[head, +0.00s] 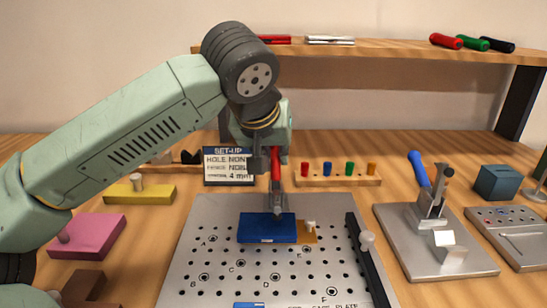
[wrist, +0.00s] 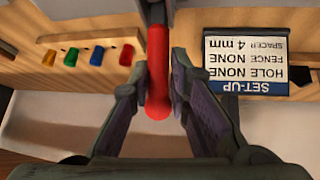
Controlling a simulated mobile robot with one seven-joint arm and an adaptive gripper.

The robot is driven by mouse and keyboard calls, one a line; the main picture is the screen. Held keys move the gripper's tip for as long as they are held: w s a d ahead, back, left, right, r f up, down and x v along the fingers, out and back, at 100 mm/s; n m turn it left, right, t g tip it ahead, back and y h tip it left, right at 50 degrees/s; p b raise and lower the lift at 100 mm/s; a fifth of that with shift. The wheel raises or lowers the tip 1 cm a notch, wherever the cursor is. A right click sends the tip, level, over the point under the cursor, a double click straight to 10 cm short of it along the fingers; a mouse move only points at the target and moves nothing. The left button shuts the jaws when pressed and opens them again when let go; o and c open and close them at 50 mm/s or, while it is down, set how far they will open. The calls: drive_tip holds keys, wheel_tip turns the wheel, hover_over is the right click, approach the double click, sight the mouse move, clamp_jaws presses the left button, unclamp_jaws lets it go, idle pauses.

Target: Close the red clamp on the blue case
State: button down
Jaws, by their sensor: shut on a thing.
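The blue case (head: 262,228) lies flat on the grey perforated plate (head: 190,262), with a tan piece at its right side. The red clamp (head: 276,165) stands with its red handle upright; its grey metal lower part meets the case's back edge. My gripper (head: 266,155) is at the upper handle, shut on it. In the wrist view, the red handle (wrist: 158,75) runs between the two dark fingers of my gripper (wrist: 155,68). The fingers partly hide the handle's upper end in the head view.
A set-up sign (head: 229,166) and a rack of coloured pegs (head: 338,181) stand behind the plate. A black rail (head: 368,262) lies along the plate's right side. A blue-handled clamp fixture (head: 432,200) stands further right. Pink and yellow blocks lie left.

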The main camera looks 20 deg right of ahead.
drive_tip(key=shift+d+r, duration=0.1)
drive_tip(key=shift+d, duration=0.1)
drive_tip(key=c, duration=1.7)
unclamp_jaws()
drive_tip(key=shift+o, duration=0.7)
drive_tip(key=v, duration=1.2)
drive_tip(key=shift+c, duration=0.2)
